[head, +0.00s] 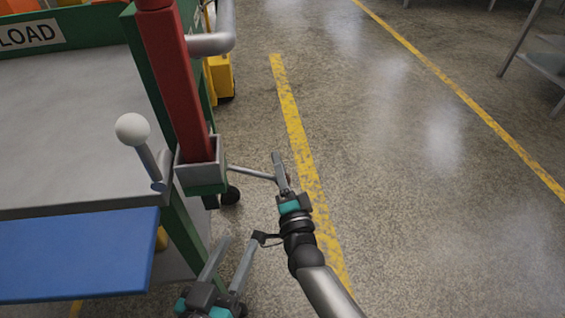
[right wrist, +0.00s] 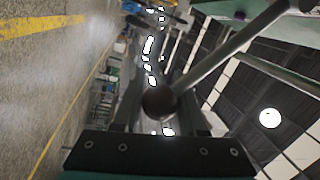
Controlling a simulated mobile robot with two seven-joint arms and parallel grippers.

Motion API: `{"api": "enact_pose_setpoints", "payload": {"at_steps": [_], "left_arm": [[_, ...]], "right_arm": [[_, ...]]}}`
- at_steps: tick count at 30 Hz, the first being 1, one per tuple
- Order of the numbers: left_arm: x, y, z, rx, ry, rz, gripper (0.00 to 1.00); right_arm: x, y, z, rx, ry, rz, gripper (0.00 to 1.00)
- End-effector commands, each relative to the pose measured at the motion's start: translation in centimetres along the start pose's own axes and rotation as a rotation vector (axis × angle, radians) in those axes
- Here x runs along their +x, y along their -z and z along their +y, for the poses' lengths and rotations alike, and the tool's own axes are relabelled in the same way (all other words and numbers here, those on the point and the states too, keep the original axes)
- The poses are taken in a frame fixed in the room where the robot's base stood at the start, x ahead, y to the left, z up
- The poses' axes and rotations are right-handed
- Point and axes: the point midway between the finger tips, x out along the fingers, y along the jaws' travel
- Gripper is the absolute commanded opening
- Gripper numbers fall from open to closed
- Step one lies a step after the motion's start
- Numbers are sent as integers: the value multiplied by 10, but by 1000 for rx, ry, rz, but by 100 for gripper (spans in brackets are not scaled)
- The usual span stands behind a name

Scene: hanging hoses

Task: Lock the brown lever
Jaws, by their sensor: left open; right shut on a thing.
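The brown lever shows in the head view as a thin grey rod (head: 250,172) that sticks out to the right from the base of the red post on the cart. Its dark brown ball knob (right wrist: 158,104) is clear in the right wrist view, between the fingers, with the rod running to the upper right. My right gripper (head: 281,172) is shut on the lever at its knob end; its fingers hide most of the knob in the head view. My left gripper (head: 236,246) is open and empty, low in the head view, below the lever and apart from it.
A second lever with a white ball knob (head: 132,130) stands on the cart's grey top (head: 70,125). A red post (head: 176,85) rises from a grey socket (head: 200,160). A blue panel (head: 75,255) juts out at the lower left.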

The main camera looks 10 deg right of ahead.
Motion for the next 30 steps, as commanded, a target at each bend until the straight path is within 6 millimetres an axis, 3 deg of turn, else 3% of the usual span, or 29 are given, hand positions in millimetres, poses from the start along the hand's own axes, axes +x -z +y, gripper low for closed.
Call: {"api": "enact_pose_setpoints", "payload": {"at_steps": [13, 14, 15, 21, 30], "left_arm": [[0, 0, 1, -3, -2, 9, 50], [0, 0, 1, -3, -2, 9, 50], [0, 0, 1, -3, -2, 8, 50], [0, 0, 1, -3, -2, 7, 50], [-1, 0, 1, -2, -1, 6, 50]], "right_arm": [[-2, -3, 2, 16, -5, -2, 0], [-2, -3, 2, 16, -6, -2, 42], [-2, -3, 2, 16, -6, -3, 47], [-2, -2, 2, 14, -4, -2, 69], [-2, -2, 1, 12, -2, 0, 71]]}}
